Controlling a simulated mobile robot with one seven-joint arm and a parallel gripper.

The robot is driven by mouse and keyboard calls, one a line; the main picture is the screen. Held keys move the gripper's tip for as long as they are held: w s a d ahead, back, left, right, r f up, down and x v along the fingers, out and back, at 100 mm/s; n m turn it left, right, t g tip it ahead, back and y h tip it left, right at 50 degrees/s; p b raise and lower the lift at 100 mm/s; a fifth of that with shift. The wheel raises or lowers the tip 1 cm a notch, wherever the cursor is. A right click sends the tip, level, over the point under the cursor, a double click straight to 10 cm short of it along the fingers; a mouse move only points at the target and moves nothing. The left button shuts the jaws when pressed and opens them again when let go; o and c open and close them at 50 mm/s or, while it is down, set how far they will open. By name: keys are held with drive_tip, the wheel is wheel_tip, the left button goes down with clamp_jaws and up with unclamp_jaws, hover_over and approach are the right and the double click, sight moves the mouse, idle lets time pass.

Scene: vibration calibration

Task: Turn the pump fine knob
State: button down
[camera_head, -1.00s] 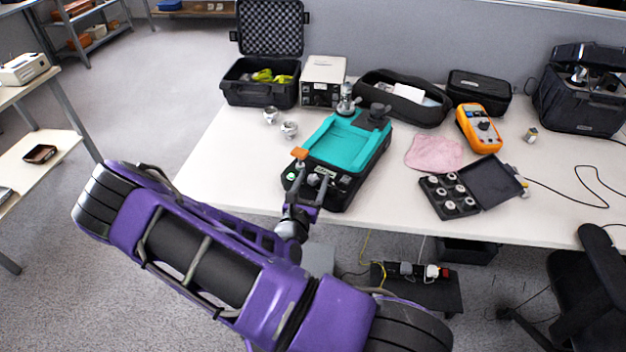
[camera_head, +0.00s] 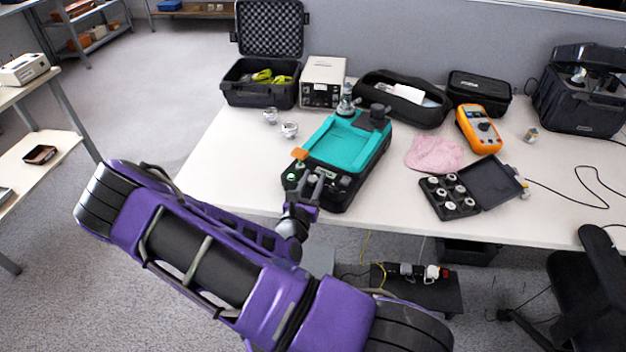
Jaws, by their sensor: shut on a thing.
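The pump (camera_head: 352,143) is a black unit with a teal top tray, standing on the white table. Its front panel faces my arm and carries small knobs and fittings. My gripper (camera_head: 309,182) reaches this panel from the front, with one finger on each side of a small light knob (camera_head: 313,179). The jaws are closed on this knob, which appears to be the pump fine knob. The fingers partly hide it and the panel around it. Any marking on the knob is too small to read.
Two small metal fittings (camera_head: 289,130) lie left of the pump. A pink cloth (camera_head: 434,153) and an open case of small parts (camera_head: 450,196) lie to the right.

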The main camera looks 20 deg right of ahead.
drive_tip(key=shift+m+g+h, duration=0.3)
drive_tip(key=shift+h, duration=0.1)
drive_tip(key=m+g+h, duration=0.2)
drive_tip(key=g, duration=0.1)
drive_tip(key=m+g+h+b, duration=0.1)
drive_tip(key=m+g+h, duration=0.1)
drive_tip(key=m+g, duration=0.1)
drive_tip(key=shift+f+m+g, duration=0.15)
drive_tip(key=shift+m+g, duration=0.15)
drive_tip(key=shift+g, duration=0.3)
drive_tip(key=m+g+h+b, duration=0.1)
drive_tip(key=m+g+b, duration=0.1)
drive_tip(key=g, duration=0.3)
drive_tip(key=shift+m, duration=0.7)
drive_tip(key=shift+m+g+b, duration=0.5)
drive_tip(key=shift+g, duration=0.5)
drive_tip(key=shift+r+g, duration=0.2)
drive_tip(key=shift+g, duration=0.1)
